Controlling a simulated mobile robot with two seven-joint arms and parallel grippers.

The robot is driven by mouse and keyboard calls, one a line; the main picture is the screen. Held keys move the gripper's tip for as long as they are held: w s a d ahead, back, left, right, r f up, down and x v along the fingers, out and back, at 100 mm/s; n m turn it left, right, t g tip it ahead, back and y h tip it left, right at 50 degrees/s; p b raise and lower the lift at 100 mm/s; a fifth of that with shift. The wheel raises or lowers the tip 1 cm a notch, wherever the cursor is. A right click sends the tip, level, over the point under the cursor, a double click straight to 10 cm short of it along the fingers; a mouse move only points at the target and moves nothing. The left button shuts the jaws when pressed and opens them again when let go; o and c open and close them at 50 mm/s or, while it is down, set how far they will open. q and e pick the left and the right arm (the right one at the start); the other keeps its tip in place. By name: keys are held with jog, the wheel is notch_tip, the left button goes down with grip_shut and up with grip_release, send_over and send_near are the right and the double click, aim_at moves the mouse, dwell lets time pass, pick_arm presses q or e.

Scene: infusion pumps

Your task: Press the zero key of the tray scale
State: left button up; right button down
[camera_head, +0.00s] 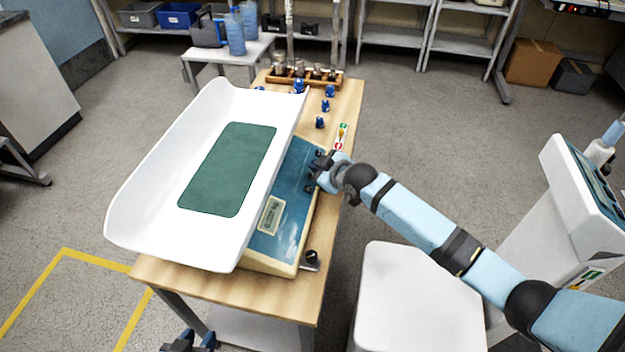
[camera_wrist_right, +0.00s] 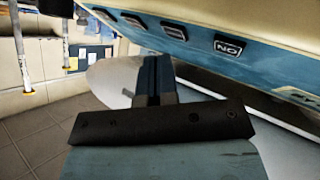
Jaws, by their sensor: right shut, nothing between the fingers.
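The tray scale has a white tray (camera_head: 155,180) with a green mat (camera_head: 230,170) over a blue front panel (camera_head: 290,200) with a small display (camera_head: 270,215). My right gripper (camera_head: 316,168) is at the panel's right edge, over the keys, partly hiding them. In the right wrist view its shut, empty fingers (camera_wrist_right: 155,75) are just below a row of dark keys, including one lettered like "NO" (camera_wrist_right: 228,47). I cannot tell which key is zero, or whether the fingertips touch one. My left gripper (camera_head: 190,342) shows only partly at the bottom edge, away from the scale.
The scale stands on a wooden-topped table (camera_head: 215,295). Blue-topped weights (camera_head: 320,122) and a wooden weight rack (camera_head: 300,80) are behind it. A dark round knob (camera_head: 311,257) is at the scale's near corner. A white stool-like block (camera_head: 415,300) stands to the right.

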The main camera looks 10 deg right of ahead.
dwell(0.6)
dwell(0.8)
jog(key=shift+f, duration=0.1)
dwell(0.5)
jog(key=shift+a+f, duration=0.15)
jog(key=shift+f, duration=0.15)
jog(key=shift+w+a+f, duration=0.1)
jog(key=shift+a+f, duration=0.05)
jog(key=shift+f, duration=0.15)
dwell(0.6)
dwell(0.3)
jog(key=shift+d+r+p, duration=0.3)
jog(key=shift+r+p, duration=0.4)
jog(key=shift+p, duration=0.1)
